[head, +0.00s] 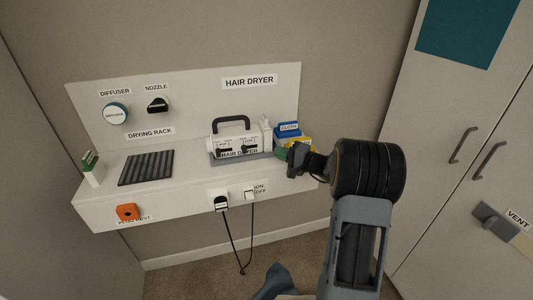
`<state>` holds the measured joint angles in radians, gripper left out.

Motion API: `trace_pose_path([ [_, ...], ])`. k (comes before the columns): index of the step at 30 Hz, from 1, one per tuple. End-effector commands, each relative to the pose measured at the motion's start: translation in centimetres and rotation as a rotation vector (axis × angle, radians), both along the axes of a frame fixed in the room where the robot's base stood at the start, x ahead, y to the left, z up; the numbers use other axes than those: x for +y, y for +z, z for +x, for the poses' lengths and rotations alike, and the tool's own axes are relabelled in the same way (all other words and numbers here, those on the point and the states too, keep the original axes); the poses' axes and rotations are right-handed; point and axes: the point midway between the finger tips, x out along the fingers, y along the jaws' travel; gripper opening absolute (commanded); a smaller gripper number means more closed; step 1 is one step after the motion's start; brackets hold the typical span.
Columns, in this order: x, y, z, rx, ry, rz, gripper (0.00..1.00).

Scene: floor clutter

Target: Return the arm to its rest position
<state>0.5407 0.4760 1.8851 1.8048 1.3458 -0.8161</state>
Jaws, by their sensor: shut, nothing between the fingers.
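My gripper (284,154) is at the right part of the white shelf, in front of the blue and yellow boxes there. Its fingers are small and partly hidden by the wrist, and they look shut with nothing held. My arm reaches up from the bottom right of the head view, with a thick dark joint in front of the wall.
A white hair dryer unit (232,140) with a dark handle stands left of my gripper. A blue cloth box (289,129) is just behind it. A black cord (228,236) hangs from the shelf front (170,213). A cabinet (430,115) with handles stands right. Floor shows below.

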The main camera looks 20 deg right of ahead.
Motion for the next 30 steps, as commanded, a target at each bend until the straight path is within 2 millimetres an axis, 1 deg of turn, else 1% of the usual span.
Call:
trace_pose_path([
  [1,-0.7,-0.1,-0.7,0.000,-0.003,0.000,0.00],
  [3,-1.4,-0.1,-1.5,0.000,-0.003,0.000,0.00],
  [9,-2.8,-0.1,-3.1,0.000,-0.002,0.000,0.00],
  [17,-3.2,-0.1,-3.7,0.016,-0.001,0.016,0.00],
  [19,-3.1,-0.8,-3.8,0.085,0.002,0.032,0.00],
  [20,-2.8,-1.7,-4.1,0.137,0.016,0.030,0.00],
  [22,-1.9,-4.5,-5.5,0.287,0.057,0.011,0.00],
  [23,-1.4,-5.4,-6.5,0.355,0.078,-0.010,0.00],
  [24,-0.5,-6.3,-7.9,0.445,0.111,-0.053,0.00],
  [26,1.3,-7.0,-10.3,0.573,0.170,-0.150,0.00],
  [27,2.6,-7.2,-12.1,0.650,0.210,-0.232,0.00],
  [29,4.2,-7.0,-14.8,0.745,0.263,-0.379,0.00],
  [30,5.0,-6.7,-16.6,0.790,0.293,-0.488,0.00],
])
